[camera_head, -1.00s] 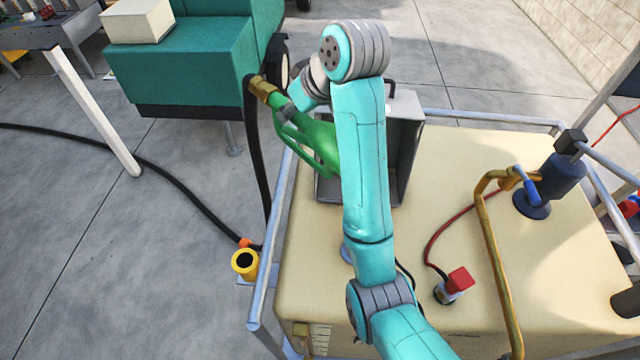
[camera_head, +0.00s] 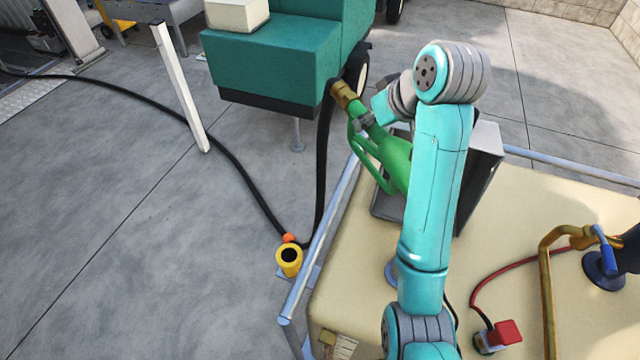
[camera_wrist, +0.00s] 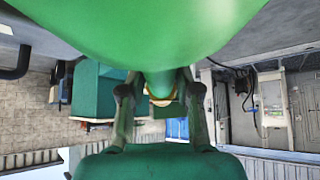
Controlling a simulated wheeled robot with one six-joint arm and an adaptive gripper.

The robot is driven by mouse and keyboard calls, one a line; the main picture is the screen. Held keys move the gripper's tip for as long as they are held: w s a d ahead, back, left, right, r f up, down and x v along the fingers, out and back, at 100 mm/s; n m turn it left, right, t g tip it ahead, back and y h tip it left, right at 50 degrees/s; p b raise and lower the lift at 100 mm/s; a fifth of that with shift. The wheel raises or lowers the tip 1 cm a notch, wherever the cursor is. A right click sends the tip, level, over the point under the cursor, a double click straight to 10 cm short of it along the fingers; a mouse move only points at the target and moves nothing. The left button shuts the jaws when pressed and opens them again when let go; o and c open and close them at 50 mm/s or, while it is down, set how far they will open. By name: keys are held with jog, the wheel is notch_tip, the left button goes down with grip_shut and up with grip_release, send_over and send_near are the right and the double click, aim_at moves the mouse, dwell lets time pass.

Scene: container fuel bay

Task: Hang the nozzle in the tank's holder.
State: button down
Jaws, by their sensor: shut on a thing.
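The green nozzle (camera_head: 394,160) with its brass-coloured hose end (camera_head: 344,95) is held up above the left edge of the cream tank (camera_head: 500,277). Its black hose (camera_head: 323,170) hangs down from the brass end. My gripper (camera_head: 366,121) is shut on the nozzle, and my arm hides part of it. In the wrist view my two fingers (camera_wrist: 158,98) close on the green nozzle body (camera_wrist: 150,30), which fills the top. A yellow cup-shaped holder (camera_head: 289,262) is fixed at the tank's left side. It looks empty, and the nozzle is apart from it.
An open grey box (camera_head: 484,170) stands on the tank behind my arm. A metal rail (camera_head: 335,225) runs along the tank's left edge. A teal machine (camera_head: 275,60) and a white post (camera_head: 180,88) stand beyond.

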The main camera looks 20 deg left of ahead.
jog(key=s+a+f+n+g+y, duration=0.2)
jog(key=s+a+n+g, duration=0.3)
jog(key=s+a, duration=0.8)
jog(key=s+a+f+n+g+y, duration=0.1)
jog(key=s+a+f+n+g, duration=0.15)
jog(key=s+a+n, duration=1)
jog(key=w+a+f+m, duration=0.3)
jog(key=a+f+m, duration=0.1)
jog(key=f+m, duration=0.1)
jog(key=shift+a+g, duration=0.35)
jog(key=shift+a, duration=0.05)
jog(key=shift+w+f, duration=0.1)
jog(key=shift+f, duration=0.25)
jog(key=shift+f, duration=1.5)
jog(key=shift+f, duration=2.15)
